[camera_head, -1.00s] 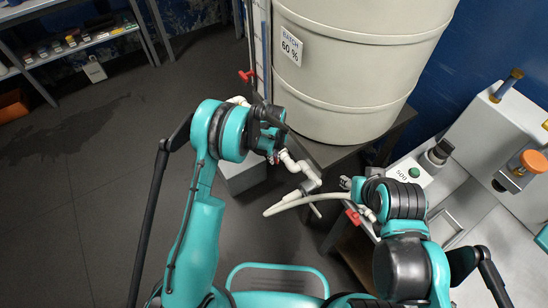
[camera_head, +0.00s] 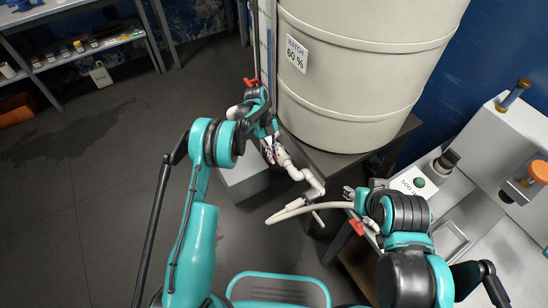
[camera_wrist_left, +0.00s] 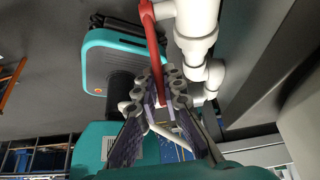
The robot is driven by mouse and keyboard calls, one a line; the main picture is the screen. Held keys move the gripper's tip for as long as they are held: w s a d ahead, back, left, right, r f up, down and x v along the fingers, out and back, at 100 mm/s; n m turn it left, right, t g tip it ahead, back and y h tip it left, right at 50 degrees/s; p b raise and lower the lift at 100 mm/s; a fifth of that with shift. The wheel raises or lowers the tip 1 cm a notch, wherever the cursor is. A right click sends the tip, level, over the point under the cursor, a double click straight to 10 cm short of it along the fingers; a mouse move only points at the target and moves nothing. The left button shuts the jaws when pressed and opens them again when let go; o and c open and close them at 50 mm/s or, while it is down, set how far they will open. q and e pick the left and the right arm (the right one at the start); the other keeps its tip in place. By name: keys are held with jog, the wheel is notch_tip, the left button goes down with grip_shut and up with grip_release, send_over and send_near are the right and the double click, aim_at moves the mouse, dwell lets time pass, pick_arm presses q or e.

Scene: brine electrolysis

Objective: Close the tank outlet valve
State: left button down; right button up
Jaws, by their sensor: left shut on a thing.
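A red valve lever (camera_wrist_left: 154,50) runs down beside white pipework (camera_wrist_left: 197,25) in the left wrist view. My left gripper (camera_wrist_left: 164,95) is shut on the lower end of this lever. In the head view my left gripper (camera_head: 270,152) is at the white outlet pipe (camera_head: 297,172) below the tank (camera_head: 350,75); the lever is mostly hidden there by the gripper. My right gripper (camera_head: 352,195) is near a pale hose and a red clamp or handle (camera_head: 357,227); its jaws are too small to read.
A pale hose (camera_head: 295,212) curves between the outlet pipe and my right arm. The tank stands on a dark stand (camera_head: 335,160). Another red handle (camera_head: 250,82) sits on the upright tube. A grey bench unit (camera_head: 470,215) is at the right.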

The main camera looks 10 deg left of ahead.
pick_arm(q)
jog(key=c, duration=1.6)
grip_release()
jog(key=shift+c, duration=0.2)
jog(key=v, duration=1.2)
